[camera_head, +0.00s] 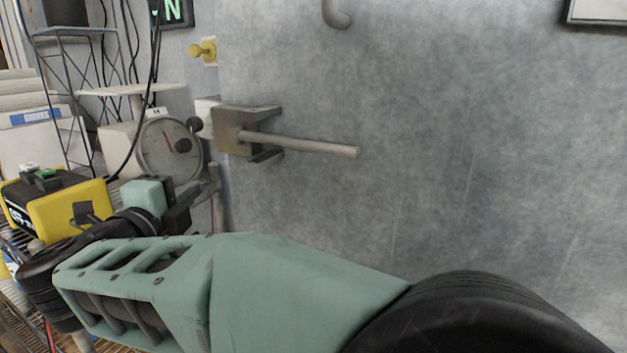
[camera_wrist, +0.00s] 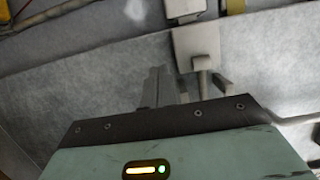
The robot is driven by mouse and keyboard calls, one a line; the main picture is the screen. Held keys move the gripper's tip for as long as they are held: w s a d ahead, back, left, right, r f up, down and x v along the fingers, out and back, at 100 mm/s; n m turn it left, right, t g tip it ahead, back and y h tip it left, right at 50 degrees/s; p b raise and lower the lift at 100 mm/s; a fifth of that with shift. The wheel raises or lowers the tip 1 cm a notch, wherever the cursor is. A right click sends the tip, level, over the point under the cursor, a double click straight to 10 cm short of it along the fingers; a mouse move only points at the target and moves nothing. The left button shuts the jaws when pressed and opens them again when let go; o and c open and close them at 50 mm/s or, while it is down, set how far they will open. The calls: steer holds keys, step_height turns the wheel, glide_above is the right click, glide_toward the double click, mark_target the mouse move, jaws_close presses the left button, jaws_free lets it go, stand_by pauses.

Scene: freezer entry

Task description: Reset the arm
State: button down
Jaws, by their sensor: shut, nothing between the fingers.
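My green arm stretches across the lower part of the head view. My gripper (camera_head: 205,180) is at its far end, near the left edge of the grey door, below the latch handle (camera_head: 300,146). In the wrist view my gripper (camera_wrist: 160,82) shows as grey fingers above the dark wrist edge, closed and empty. The handle's square bracket also shows in the wrist view (camera_wrist: 196,42), just beyond the fingers. The gripper appears apart from the handle; part of it is hidden behind the wrist in the head view.
The grey freezer door (camera_head: 450,130) fills the right side. A round dial gauge (camera_head: 168,147) and a yellow-black case (camera_head: 68,205) stand on a wire shelf at left. A yellow knob (camera_head: 203,50) and a hook (camera_head: 336,14) sit higher up. Space before the door's upper right is clear.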

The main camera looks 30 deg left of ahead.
steer(key=w+d+r+n+g+y+p, duration=0.25)
steer(key=r+n+g+y, duration=0.2)
steer(key=n, duration=0.25)
steer(key=w+d+r+n+g+y+p, duration=0.1)
steer(key=d+r+n+g+y+p, duration=0.2)
steer(key=r+n, duration=0.35)
steer(key=s+d+f+n+g+h+p, duration=0.1)
steer(key=s+d+f+n+g+h, duration=0.1)
steer(key=d, duration=1.5)
steer(key=s+d+f+n+g+h+p, duration=0.1)
steer(key=s+d+f+n+g+h, duration=0.2)
steer(key=d, duration=1.4)
steer(key=s+d+f+n+g+h+p, duration=0.2)
steer(key=s+d+f+h, duration=0.4)
steer(key=d, duration=1.1)
step_height(320, 180, down, 3)
steer(key=shift+d+r+n+g+h, duration=0.1)
steer(key=shift+d+n+g+h, duration=0.25)
steer(key=shift+g+h, duration=0.8)
